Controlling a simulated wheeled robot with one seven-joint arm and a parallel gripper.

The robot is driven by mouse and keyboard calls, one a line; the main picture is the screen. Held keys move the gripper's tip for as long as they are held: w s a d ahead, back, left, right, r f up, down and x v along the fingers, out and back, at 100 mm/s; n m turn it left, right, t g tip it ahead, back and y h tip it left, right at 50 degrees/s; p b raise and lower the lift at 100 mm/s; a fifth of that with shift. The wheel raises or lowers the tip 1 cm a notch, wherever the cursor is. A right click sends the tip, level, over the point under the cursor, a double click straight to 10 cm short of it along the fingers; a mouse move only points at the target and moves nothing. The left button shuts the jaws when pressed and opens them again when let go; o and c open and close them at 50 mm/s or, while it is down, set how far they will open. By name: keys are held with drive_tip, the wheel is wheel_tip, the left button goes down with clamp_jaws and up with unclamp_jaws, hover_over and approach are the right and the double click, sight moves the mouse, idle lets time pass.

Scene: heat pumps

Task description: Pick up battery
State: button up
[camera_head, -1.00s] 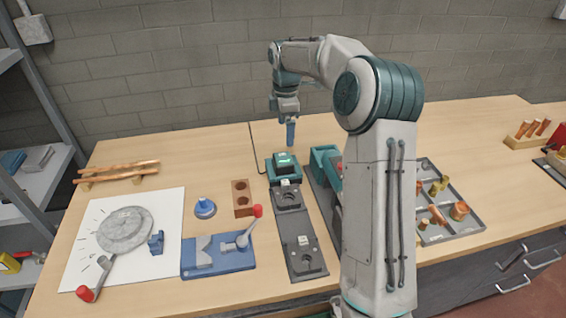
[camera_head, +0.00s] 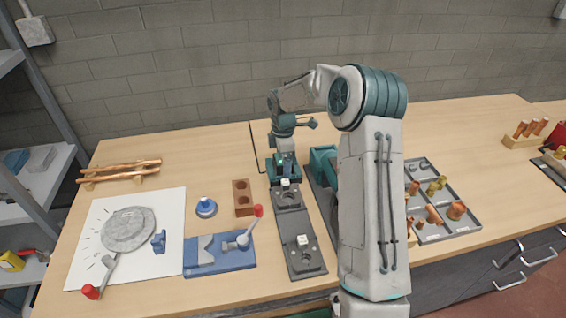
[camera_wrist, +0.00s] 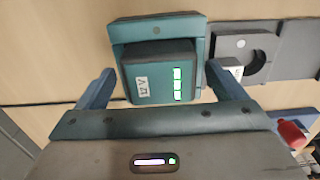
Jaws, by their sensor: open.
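The battery (camera_wrist: 158,72) is a dark teal block with a "12 V" label and lit green bars; in the wrist view it sits at a teal charger base (camera_wrist: 128,29). My gripper (camera_wrist: 160,85) is open, with one blue finger on each side of the battery's near part. Whether the fingers touch it cannot be told. In the head view my gripper is low over the teal charger (camera_head: 285,183), and my arm hides most of the battery.
A dark plate with sockets (camera_head: 301,240) lies in front of the charger. A blue clamp fixture (camera_head: 222,262) and a brown block with holes (camera_head: 243,198) are to the left. A grey tray (camera_head: 470,227) of copper fittings is to the right.

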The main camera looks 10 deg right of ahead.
drive_tip(key=c, duration=1.4)
wheel_tip(320, 180, up, 10)
drive_tip(key=shift+r+b, duration=0.1)
drive_tip(key=shift+b, duration=0.7)
